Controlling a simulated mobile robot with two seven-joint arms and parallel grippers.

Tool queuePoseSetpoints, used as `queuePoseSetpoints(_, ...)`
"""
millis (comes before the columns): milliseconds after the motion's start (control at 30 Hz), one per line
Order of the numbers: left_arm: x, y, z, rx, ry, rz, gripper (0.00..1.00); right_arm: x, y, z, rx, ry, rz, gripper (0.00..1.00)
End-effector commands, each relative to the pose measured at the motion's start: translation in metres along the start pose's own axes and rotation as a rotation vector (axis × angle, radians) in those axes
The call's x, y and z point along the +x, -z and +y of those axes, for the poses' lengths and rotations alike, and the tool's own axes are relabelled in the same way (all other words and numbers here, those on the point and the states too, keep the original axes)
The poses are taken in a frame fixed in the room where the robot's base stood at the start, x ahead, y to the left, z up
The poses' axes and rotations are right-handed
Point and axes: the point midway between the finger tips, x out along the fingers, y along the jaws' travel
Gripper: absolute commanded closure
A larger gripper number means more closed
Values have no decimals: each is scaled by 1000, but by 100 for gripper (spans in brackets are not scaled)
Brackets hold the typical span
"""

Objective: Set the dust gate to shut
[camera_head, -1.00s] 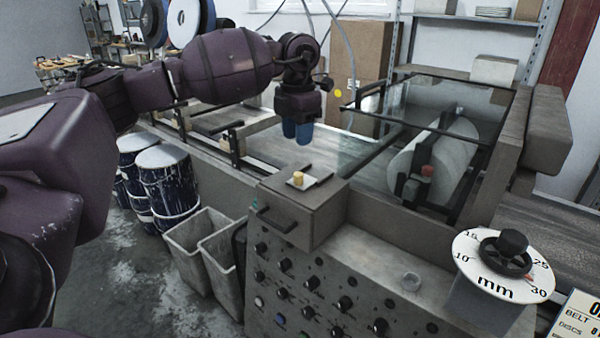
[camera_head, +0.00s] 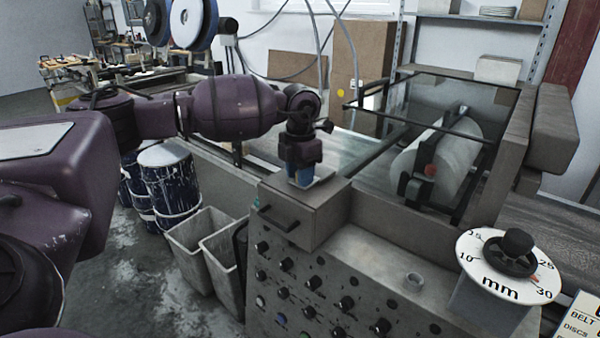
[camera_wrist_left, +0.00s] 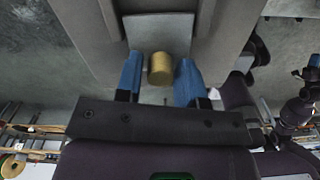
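A yellow knob (camera_wrist_left: 161,68), which I take to be the dust gate's, stands between the blue fingers of my left gripper (camera_wrist_left: 161,80) in the left wrist view. The fingers are open, with a gap at the left of the knob and very little at its right. In the head view my left gripper (camera_head: 302,180) is low over the top of the grey box (camera_head: 325,208) and hides the knob and most of its plate. A purple arm end with blue tips, apparently my right gripper (camera_wrist_left: 312,68), shows at the right edge of the wrist view; its opening is unclear.
The box has a dark handle (camera_head: 277,219) in front. A control panel (camera_head: 330,290) with several knobs lies below it. A white mm dial (camera_head: 507,267) stands at the right. A glass cover (camera_head: 440,103) over the rollers is behind. Two grey bins (camera_head: 205,240) stand at the left.

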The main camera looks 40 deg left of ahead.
Motion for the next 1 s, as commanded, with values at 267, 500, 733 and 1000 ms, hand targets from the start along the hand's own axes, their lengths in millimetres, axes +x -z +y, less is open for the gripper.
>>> queuePoseSetpoints(267, 0, 0, 0, 0, 0, 0, 87, 0, -1, 0, -1, 0, -1, 57)
queuePoseSetpoints(500, 0, 0, 0, 0, 0, 0, 100, 0, -1, 0, -2, 0, -3, 57)
queuePoseSetpoints(733, 3, -25, 6, 0, -1, -1, 100, 5, -17, -1, -5, 3, -24, 57)
queuePoseSetpoints(1000, 0, -49, 11, -1, -1, -3, 100, 12, -9, -2, -9, 8, -7, 57)
